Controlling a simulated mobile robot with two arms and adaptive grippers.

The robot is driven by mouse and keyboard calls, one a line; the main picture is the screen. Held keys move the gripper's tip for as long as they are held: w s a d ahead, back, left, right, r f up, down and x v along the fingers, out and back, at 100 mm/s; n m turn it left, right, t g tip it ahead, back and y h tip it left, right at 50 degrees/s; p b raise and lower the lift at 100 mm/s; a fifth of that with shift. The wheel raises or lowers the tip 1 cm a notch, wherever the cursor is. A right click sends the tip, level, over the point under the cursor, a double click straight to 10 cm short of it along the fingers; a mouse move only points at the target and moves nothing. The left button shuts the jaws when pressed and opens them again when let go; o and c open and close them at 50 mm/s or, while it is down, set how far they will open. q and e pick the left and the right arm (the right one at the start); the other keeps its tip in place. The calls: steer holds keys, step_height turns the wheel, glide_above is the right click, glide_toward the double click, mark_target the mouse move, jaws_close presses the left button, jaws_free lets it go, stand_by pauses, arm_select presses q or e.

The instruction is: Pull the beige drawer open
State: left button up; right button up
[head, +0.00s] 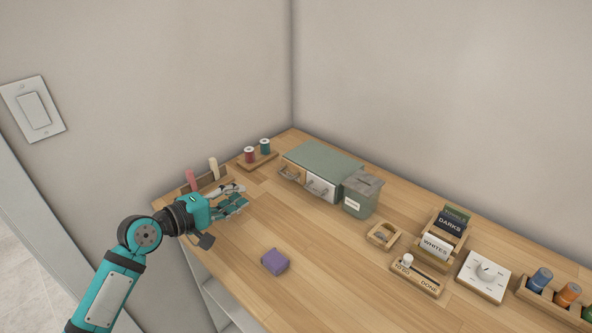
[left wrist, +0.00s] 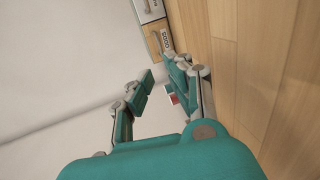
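A small cabinet with a grey-green top (head: 322,161) stands near the back corner of the wooden table. Its beige drawer (head: 290,173) is the left one, next to a white drawer (head: 320,188), and looks shut. The beige drawer front with its handle and label also shows in the left wrist view (left wrist: 156,40), beyond my fingertips. My left gripper (head: 243,198) is open and empty, above the table to the left of the cabinet and apart from the drawer. In the left wrist view its fingers (left wrist: 159,72) stand apart. My right gripper is out of view.
A thread-spool holder (head: 257,161) and a wooden rack (head: 207,181) stand along the left wall. A lidded grey-green bin (head: 362,194) stands right of the cabinet. A purple block (head: 275,261) lies in front. The table between block and cabinet is clear.

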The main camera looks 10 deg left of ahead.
arm_select(q)
steer(key=shift+w+d, duration=0.2)
steer(key=shift+w, duration=0.15)
glide_toward(284, 176)
steer(key=shift+p+x, duration=0.4)
steer(key=shift+x, duration=0.35)
steer(key=x, duration=0.7)
steer(key=shift+w+d+f, duration=0.15)
steer(key=shift+w+d, duration=0.05)
steer(key=shift+w, duration=0.05)
steer(key=shift+w+d+f, duration=0.15)
steer(key=shift+w+d, duration=0.2)
steer(key=shift+w, duration=0.15)
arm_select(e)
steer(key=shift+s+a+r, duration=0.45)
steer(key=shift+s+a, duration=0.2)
arm_select(q)
jaws_close()
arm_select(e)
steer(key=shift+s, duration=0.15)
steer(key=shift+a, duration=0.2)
